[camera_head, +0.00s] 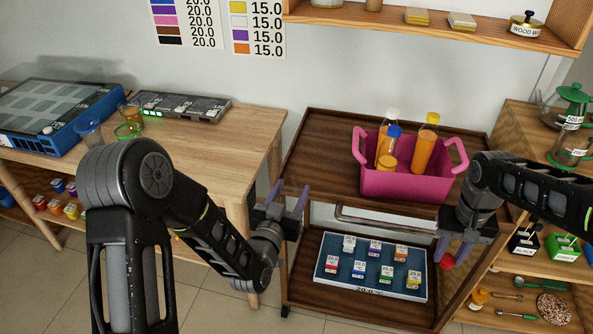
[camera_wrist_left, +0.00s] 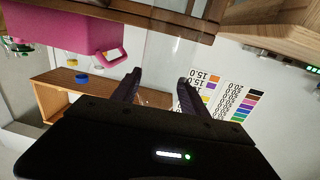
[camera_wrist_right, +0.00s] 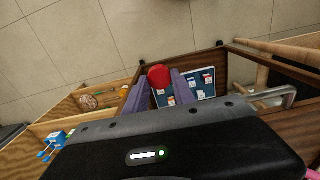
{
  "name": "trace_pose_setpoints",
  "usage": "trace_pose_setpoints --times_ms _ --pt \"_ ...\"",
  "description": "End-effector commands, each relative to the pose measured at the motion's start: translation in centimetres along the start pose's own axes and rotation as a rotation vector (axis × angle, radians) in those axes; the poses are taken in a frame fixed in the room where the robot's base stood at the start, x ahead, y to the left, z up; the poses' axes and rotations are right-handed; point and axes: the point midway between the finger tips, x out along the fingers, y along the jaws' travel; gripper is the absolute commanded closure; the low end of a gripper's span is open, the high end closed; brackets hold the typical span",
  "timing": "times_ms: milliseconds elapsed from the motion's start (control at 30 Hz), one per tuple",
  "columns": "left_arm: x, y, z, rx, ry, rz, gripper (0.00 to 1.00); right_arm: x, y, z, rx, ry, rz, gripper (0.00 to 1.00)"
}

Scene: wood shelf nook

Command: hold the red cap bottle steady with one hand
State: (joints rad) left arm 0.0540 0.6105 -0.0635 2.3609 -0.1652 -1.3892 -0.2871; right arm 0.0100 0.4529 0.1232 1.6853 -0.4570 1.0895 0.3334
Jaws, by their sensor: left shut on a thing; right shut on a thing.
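My left gripper (camera_head: 288,198) is in front of the trolley's left side. Its fingers stand apart in the left wrist view (camera_wrist_left: 155,85), around a faint, see-through shape (camera_wrist_left: 152,98) that I cannot make out clearly. My right gripper (camera_head: 455,248) points down at the trolley's right side. It is shut on a red cap (camera_head: 447,261). The cap also shows as a red disc between the fingers in the right wrist view (camera_wrist_right: 159,77). I cannot make out any bottle body at the cap.
A pink basket (camera_head: 405,186) with several capped bottles stands on the trolley's top (camera_head: 325,165). A blue tray (camera_head: 345,283) of small labelled jars lies on its lower shelf. A wooden table (camera_head: 215,140) is at left, shelves at right. Floor space lies between table and trolley.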

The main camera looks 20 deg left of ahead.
Motion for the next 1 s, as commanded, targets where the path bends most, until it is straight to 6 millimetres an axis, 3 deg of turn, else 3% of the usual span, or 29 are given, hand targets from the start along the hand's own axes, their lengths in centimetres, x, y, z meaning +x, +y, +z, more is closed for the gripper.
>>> trace_pose_setpoints --times_ms 167,600,800,1000 --pt "-1.8 2.5 1.4 -0.005 -0.006 0.115 1.0 0.0 0.0 0.0 0.0 0.0 0.0 1.0" --pt "-7.4 12.2 5.2 -0.004 -0.002 0.532 1.0 0.0 0.0 0.0 0.0 0.0 0.0 1.0" --pt "-8.6 14.3 6.0 -0.003 0.002 0.626 1.0 0.0 0.0 0.0 0.0 0.0 0.0 1.0" --pt "-8.9 14.8 6.2 -0.003 0.002 0.645 1.0 0.0 0.0 0.0 0.0 0.0 0.0 1.0"
